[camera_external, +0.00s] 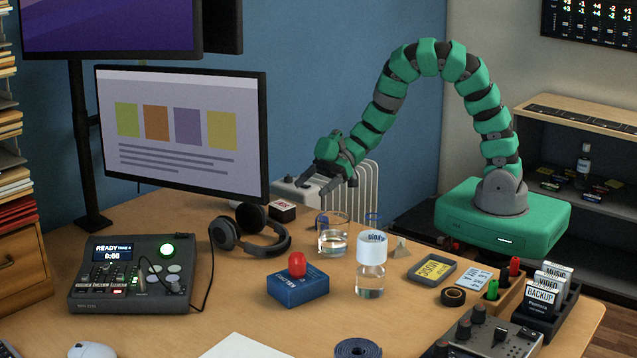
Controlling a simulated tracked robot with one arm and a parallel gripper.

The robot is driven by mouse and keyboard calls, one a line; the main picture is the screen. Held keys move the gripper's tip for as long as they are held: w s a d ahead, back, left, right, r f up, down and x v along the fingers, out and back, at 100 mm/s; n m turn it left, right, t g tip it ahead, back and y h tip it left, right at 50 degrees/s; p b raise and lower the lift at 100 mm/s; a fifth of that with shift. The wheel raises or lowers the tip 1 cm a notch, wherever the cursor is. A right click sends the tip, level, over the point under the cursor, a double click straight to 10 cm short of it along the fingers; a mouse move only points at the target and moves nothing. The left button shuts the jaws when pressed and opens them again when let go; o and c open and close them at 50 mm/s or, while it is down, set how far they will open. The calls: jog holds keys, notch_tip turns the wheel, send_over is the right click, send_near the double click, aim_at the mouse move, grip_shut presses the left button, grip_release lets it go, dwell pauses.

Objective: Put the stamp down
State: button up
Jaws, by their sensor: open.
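My gripper (313,187) hangs in the air above the back of the desk, pointing down and left. Its two dark fingers are apart, with nothing clearly held between them. No object is plainly recognisable as the stamp. A small dark block with a white top and red lettering (282,210) sits on the desk below and left of my gripper; it may be the stamp. A blue box with a red knob (298,287) stands nearer the front, apart from my gripper.
A monitor (185,130) rises at left. An organiser with labelled cards (545,297) is at right. Bare desk (225,310) shows at front left.

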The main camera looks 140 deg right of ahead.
jog(key=shift+s+a+r, duration=0.1)
jog(key=shift+s+r, duration=0.1)
jog(key=shift+s, duration=0.35)
